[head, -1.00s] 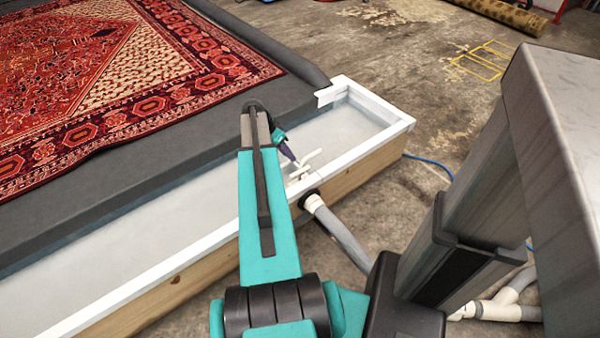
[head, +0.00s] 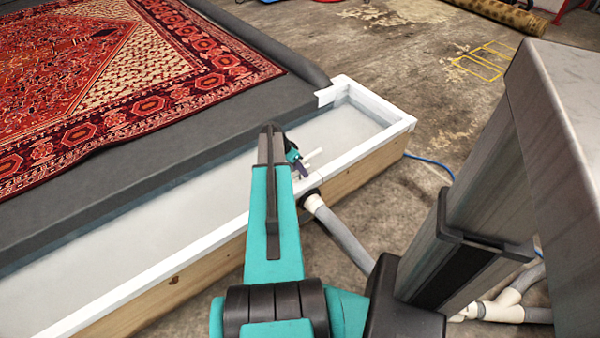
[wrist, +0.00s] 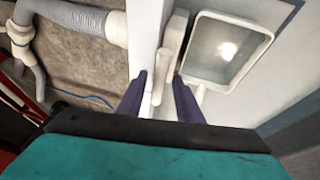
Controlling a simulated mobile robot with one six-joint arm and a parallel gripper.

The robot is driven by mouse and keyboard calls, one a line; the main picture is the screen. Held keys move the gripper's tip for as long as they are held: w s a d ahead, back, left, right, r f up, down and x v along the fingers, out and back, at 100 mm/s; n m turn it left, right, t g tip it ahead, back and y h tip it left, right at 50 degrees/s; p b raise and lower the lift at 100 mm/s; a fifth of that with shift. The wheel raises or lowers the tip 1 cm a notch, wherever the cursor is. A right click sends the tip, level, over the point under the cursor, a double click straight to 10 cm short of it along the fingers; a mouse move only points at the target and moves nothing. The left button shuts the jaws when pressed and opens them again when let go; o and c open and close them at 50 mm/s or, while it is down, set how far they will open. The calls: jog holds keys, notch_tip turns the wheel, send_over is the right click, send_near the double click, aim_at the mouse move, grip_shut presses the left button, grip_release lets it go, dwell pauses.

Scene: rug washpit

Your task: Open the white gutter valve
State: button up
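The white valve (head: 314,154) sits in the gutter near its front wall; in the head view my gripper (head: 302,170) partly covers it. In the wrist view, the white valve handle (wrist: 172,45) stands beside the gutter wall. My gripper (wrist: 161,80) shows there as two purple fingers, spread apart. White valve parts lie between and just beyond the fingertips. I cannot tell whether either finger touches them.
The gutter has a white rim (head: 390,105) and wooden outer side. A grey drain hose (head: 340,235) leaves its front. A red rug (head: 130,80) lies on the dark platform behind. A grey-topped unit (head: 560,130) stands at right. A white-framed rectangular shape (wrist: 228,48) shows in the wrist view.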

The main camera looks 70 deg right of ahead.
jog(key=shift+s+d+f, duration=0.1)
jog(key=shift+s+f, duration=0.1)
jog(key=shift+f, duration=0.2)
grip_shut()
jog(key=shift+w+r+p, duration=0.1)
jog(key=shift+r+p, duration=0.9)
jog(key=shift+r, duration=2)
grip_release()
jog(key=shift+f, duration=0.1)
